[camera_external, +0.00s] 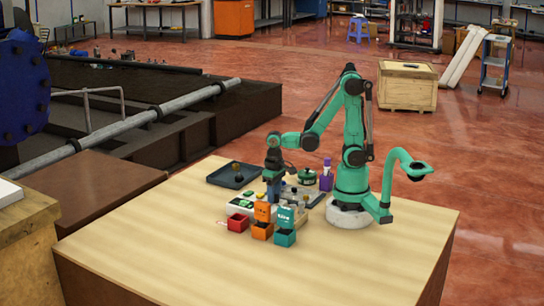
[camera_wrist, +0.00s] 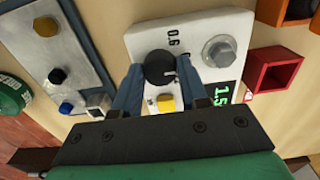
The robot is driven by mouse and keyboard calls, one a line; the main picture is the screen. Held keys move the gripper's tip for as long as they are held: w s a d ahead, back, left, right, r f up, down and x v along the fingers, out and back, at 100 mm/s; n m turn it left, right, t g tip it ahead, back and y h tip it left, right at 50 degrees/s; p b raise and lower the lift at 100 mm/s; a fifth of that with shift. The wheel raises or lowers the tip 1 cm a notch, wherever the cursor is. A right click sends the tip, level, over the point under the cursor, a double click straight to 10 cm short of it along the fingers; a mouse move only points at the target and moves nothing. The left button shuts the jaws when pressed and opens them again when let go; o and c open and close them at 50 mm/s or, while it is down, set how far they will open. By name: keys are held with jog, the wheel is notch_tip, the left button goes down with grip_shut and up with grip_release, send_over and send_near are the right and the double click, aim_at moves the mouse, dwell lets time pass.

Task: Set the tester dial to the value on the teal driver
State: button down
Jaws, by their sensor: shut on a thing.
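The tester is a white box (camera_wrist: 150,35) with a black round dial (camera_wrist: 160,68) that has a white pointer mark. A "0.6"-like marking, turned in the picture, stands beside the dial. My gripper (camera_wrist: 158,75) is shut on the dial, with one blue finger on each side. A green display (camera_wrist: 222,92) reads about 1.5, partly cut off by my gripper. In the external view my gripper (camera_external: 273,192) points down at the tester (camera_external: 240,206). A teal holder (camera_external: 285,237) with a teal lettered part (camera_external: 286,217) stands in front; its value is too small to read.
A grey knob (camera_wrist: 218,50) and a yellow button (camera_wrist: 165,103) sit on the tester. A red bin (camera_external: 238,223) and an orange holder (camera_external: 262,231) stand close by. A grey panel (camera_wrist: 50,45) with several knobs lies to the left. The table's front (camera_external: 170,255) is clear.

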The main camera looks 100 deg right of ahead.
jog(key=shift+c, duration=2.4)
grip_release()
jog(key=shift+r, duration=2.8)
jog(key=w+a+r+n+t, duration=0.4)
jog(key=w+a+n+t, duration=0.1)
jog(key=a+n+t, duration=0.2)
jog(key=shift+a+n, duration=0.75)
jog(key=shift+n, duration=0.25)
